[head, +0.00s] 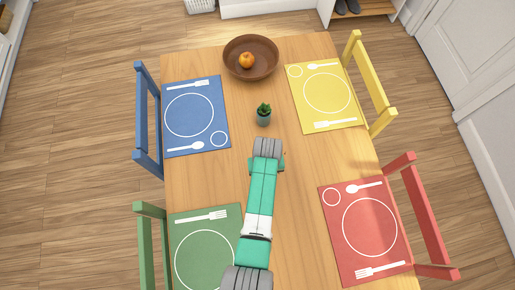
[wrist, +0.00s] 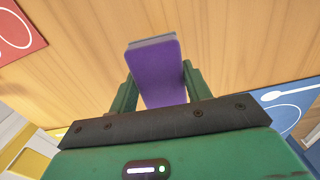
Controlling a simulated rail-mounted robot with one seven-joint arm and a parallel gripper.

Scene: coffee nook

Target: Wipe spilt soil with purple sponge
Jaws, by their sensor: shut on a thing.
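My gripper (wrist: 158,80) is shut on the purple sponge (wrist: 162,72), which has a grey layer along its far edge. In the wrist view the sponge sits between the two green fingers, with the wooden table (wrist: 230,40) behind it. I cannot tell whether the sponge touches the table. In the head view my arm covers the sponge and most of the gripper, near the middle of the table (head: 290,190). I see no spilt soil in either view; my arm may hide it.
A small potted plant (head: 264,115) stands just beyond my arm. A brown bowl (head: 251,58) with an orange fruit (head: 247,60) is at the far end. Blue (head: 175,130), yellow (head: 350,118), green (head: 230,225) and red (head: 340,265) placemats lie along the sides, with chairs beside them.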

